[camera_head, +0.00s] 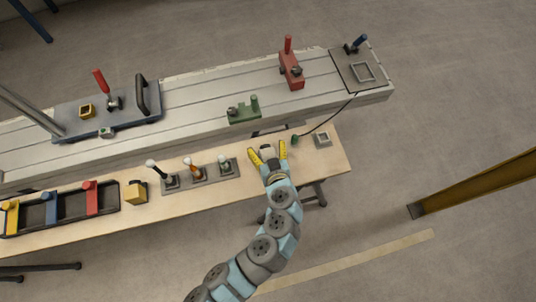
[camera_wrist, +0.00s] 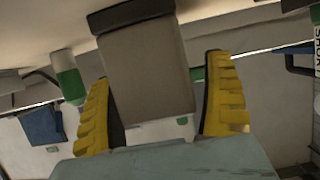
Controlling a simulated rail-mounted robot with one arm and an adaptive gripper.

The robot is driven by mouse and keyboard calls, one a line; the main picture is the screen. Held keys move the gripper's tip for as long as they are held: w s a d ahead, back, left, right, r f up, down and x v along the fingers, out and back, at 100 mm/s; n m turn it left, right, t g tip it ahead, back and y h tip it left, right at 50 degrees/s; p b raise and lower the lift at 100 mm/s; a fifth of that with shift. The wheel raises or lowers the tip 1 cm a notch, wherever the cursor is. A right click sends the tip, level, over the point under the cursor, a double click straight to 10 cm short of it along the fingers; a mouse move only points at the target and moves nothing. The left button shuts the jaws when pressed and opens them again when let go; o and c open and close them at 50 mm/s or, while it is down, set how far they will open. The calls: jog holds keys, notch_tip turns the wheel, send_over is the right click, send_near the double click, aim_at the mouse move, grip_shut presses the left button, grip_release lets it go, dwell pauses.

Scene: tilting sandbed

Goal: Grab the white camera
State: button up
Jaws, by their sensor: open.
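A pale grey-white boxy body with a dark end, which looks like the white camera (camera_head: 266,149), is at the wooden bench's back edge in the head view. In the wrist view the camera (camera_wrist: 147,75) fills the upper middle, slightly tilted. My gripper (camera_head: 270,152) is open, its yellow fingers spread on either side of the camera. In the wrist view my gripper (camera_wrist: 163,108) shows a gap between the right finger and the body; the left finger is close to its lower left edge. I cannot tell whether it touches.
The wooden bench (camera_head: 330,160) carries a tool rack (camera_head: 200,175), a yellow block (camera_head: 136,193) and a small grey frame (camera_head: 323,139). A green piece (camera_head: 295,139) with a dark cable is just right of my gripper. The long grey sandbed (camera_head: 210,90) lies behind.

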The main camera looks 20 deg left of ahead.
jog(key=shift+w+a+f, duration=0.1)
jog(key=shift+w+a, duration=0.2)
jog(key=shift+w, duration=0.05)
jog(key=c, duration=1.5)
